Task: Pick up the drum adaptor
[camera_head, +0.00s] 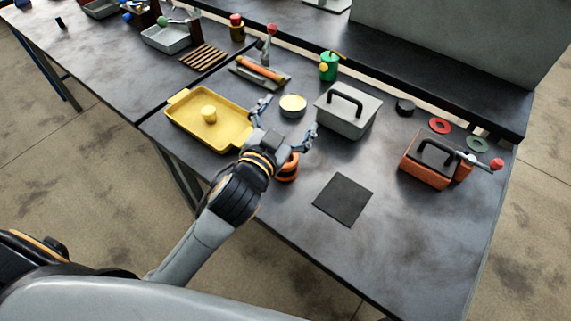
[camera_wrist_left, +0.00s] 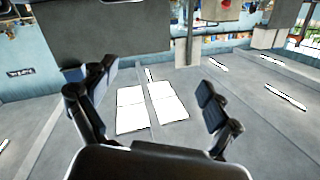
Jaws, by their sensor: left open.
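I cannot tell for certain which part is the drum adaptor. A short round pale-yellow piece (camera_head: 292,106) stands on the dark bench, and in the head view it appears between the fingers of my left gripper (camera_head: 288,121). A black-and-orange round piece (camera_head: 288,168) stands just below that gripper, partly hidden by it. A small yellow cylinder (camera_head: 208,114) stands in the yellow tray (camera_head: 183,131). My left gripper is open and empty, its fingers spread wide. The left wrist view shows the open fingers (camera_wrist_left: 155,103) with no bench object between them. My right gripper is not in view.
A grey lidded box (camera_head: 347,123) stands right of the gripper. A dark square mat (camera_head: 343,200) lies in front. An orange toolbox (camera_head: 424,172), a red ring (camera_head: 439,125) and a green can (camera_head: 328,67) are also on the bench. The front right is clear.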

